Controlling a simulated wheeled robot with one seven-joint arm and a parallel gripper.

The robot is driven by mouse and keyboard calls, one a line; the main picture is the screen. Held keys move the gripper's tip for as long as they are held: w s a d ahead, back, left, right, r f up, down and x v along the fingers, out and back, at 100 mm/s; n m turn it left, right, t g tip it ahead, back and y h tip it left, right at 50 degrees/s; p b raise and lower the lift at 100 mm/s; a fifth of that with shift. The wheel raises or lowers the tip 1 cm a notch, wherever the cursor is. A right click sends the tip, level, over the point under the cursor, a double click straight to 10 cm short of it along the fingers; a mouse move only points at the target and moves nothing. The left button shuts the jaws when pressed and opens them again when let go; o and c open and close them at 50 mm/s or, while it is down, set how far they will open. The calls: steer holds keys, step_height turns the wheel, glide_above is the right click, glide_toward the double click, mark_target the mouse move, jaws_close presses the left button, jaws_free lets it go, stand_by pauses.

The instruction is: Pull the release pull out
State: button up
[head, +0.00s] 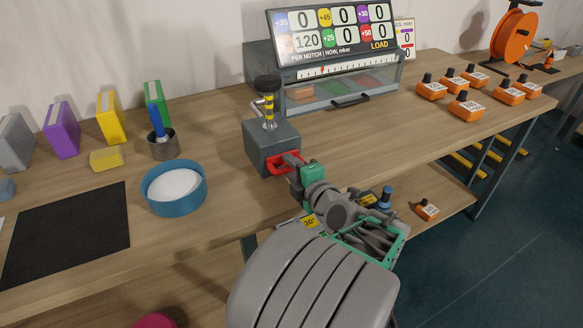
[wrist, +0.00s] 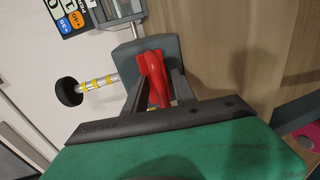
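The release pull (head: 284,163) is a red handle on the front of a dark grey box (head: 262,145) on the wooden bench. My gripper (head: 295,166) is right at the pull. In the wrist view, the red pull (wrist: 154,80) lies between the two dark fingers of my gripper (wrist: 157,84). The fingers stand apart, one on each side of it. Whether they press on it is not clear. The pull sits against the box face.
A display unit with a clear-fronted drawer (head: 340,92) stands behind the box. A blue round tray (head: 174,190) and a pen cup (head: 163,146) stand to the left. Several orange weights (head: 466,106) stand at the right. A lower shelf (head: 440,200) lies under the bench edge.

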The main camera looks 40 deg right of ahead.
jaws_close()
stand_by(1.2)
